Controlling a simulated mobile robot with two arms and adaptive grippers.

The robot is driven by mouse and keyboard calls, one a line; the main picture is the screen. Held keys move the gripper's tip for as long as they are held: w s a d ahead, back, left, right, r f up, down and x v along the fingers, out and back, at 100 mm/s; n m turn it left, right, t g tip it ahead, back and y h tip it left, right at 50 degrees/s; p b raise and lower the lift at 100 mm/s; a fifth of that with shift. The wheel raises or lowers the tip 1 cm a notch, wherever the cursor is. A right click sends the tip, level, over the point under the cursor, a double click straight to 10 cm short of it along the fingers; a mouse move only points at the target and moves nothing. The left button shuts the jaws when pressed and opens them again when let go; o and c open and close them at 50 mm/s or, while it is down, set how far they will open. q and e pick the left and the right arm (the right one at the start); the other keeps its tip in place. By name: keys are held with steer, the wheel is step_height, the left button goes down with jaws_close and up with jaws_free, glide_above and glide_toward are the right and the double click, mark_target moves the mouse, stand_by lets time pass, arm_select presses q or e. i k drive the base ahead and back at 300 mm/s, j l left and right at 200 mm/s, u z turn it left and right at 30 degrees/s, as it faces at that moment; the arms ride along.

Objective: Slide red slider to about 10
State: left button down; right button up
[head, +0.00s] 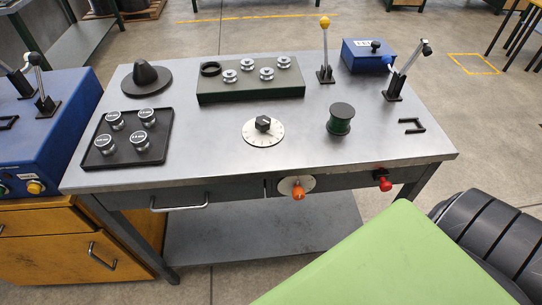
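A red knob (384,184), which looks like the red slider, sticks out from the front edge of the grey metal table (215,155), towards its right end. It sits on a dark front panel (345,181). Any scale or numbers beside it are too small to read, so its setting cannot be told. Neither of my grippers is in view.
An orange knob on a pale disc (298,189) is left of the red knob. A dial (263,131), green spool (340,119), levers (325,50) and a tray of weights (127,136) stand on the table. A green panel (385,265) fills the lower right foreground.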

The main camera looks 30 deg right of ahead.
mark_target(381, 175)
steer(key=z, duration=2)
